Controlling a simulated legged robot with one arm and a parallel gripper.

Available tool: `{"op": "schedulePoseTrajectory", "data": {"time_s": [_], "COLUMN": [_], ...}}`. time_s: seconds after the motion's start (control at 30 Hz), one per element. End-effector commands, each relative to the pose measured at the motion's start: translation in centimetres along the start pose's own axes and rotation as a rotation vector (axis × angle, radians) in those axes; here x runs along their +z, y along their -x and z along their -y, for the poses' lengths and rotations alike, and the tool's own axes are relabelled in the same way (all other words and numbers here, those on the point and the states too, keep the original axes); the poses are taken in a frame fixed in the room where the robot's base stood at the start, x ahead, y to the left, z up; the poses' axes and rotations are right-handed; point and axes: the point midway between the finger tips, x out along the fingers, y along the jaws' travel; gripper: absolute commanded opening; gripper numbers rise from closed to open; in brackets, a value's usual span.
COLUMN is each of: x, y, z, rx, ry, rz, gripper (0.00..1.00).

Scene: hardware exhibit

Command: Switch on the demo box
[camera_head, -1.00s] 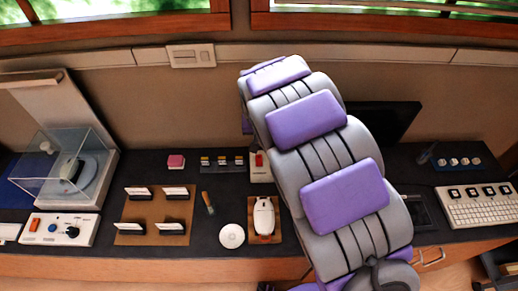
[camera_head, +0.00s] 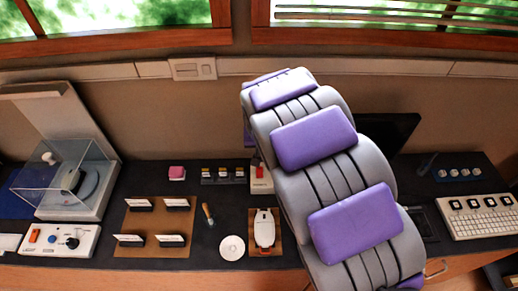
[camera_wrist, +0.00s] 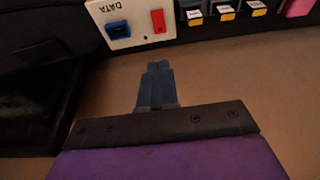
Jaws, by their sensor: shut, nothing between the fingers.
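A white box with a red rocker switch and a blue port marked DATA (camera_wrist: 125,22) is at the top of the wrist view. It seems to be the small white box with a red part (camera_head: 260,181) beside my arm in the head view, partly hidden by the arm. Another white box with an orange switch, a blue button and a black knob (camera_head: 60,241) stands at the front left. I cannot read which one is the demo box. My gripper (camera_wrist: 158,66) is shut and empty, pointing toward the DATA box, apart from it in the picture. The head view hides it behind the arm.
Several labelled blocks (camera_wrist: 225,12) sit right beside the DATA box in the wrist view. A dark screen shows behind my arm.

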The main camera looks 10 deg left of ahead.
Motion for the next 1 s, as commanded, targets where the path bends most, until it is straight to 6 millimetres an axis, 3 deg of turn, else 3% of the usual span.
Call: {"op": "schedulePoseTrajectory", "data": {"time_s": [0.17, 0.5, 0.6, 1.0], "x": [-0.9, 0.2, 0.4, 0.6], "y": [3.1, 10.3, 11.6, 12.2], "z": [-0.5, -0.7, -0.7, -0.4], "rx": [0.0, -0.002, -0.002, 0.002], "ry": [-0.002, -0.002, -0.002, 0.0], "rz": [-0.003, -0.004, -0.004, 0.001], "gripper": [0.0, 0.0, 0.0, 0.0]}}
